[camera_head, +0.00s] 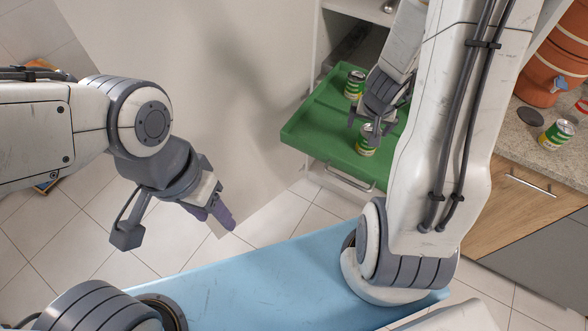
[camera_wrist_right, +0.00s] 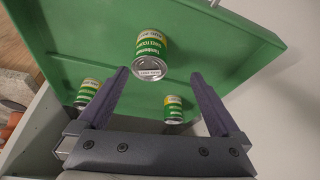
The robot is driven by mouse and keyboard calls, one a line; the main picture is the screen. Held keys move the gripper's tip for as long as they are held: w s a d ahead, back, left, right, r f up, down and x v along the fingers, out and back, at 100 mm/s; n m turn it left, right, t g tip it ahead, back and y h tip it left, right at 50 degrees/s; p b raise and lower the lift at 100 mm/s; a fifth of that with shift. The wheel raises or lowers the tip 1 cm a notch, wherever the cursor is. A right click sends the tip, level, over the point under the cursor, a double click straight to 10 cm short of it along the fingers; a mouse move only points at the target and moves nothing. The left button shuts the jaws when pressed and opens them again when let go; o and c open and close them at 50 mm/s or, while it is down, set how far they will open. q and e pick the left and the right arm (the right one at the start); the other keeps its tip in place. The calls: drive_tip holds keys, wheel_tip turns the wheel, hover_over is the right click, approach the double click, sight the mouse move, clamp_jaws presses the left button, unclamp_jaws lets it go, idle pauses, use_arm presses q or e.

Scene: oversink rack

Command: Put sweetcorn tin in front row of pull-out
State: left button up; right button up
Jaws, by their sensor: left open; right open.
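The green pull-out tray (camera_head: 318,134) is extended and holds green-and-yellow tins. A sweetcorn tin (camera_head: 367,143) stands near its front edge, below my right gripper (camera_head: 364,125). In the right wrist view this tin (camera_wrist_right: 152,52) is at the open fingertips (camera_wrist_right: 158,72), centred between them. Contact with the fingers cannot be told. A second tin (camera_head: 355,84) stands further left on the tray. The right wrist view shows two tins further back, one at left (camera_wrist_right: 88,92) and one between the fingers (camera_wrist_right: 173,108). My left gripper (camera_head: 218,213) is open and empty over the floor.
Another green-and-yellow tin (camera_head: 556,134) stands on the speckled counter (camera_head: 518,148) at right, near an orange-brown container (camera_head: 548,68). A pale panel (camera_head: 190,80) stands left of the tray. My right arm hides the tray's right part.

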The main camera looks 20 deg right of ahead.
drive_tip(key=s+a+r+n+y, duration=0.1)
drive_tip(key=a+r+n, duration=0.2)
drive_tip(key=a, duration=0.5)
drive_tip(key=s+a+r+n+g+y, duration=0.1)
drive_tip(key=a+r+n+y, duration=0.1)
drive_tip(key=a, duration=0.6)
drive_tip(key=s+a+r+n+y, duration=0.1)
drive_tip(key=s+a+r+n, duration=0.15)
drive_tip(key=a, duration=0.55)
drive_tip(key=s+a+r+n+g, duration=0.1)
drive_tip(key=s+a+r+n, duration=0.1)
drive_tip(key=s, duration=0.5)
drive_tip(key=s+a+r+n+g, duration=0.1)
drive_tip(key=s+a+r+n, duration=0.2)
drive_tip(key=s+n, duration=0.2)
drive_tip(key=shift+s+a+g+h, duration=0.3)
drive_tip(key=shift+s+a, duration=0.1)
drive_tip(key=shift+s, duration=0.45)
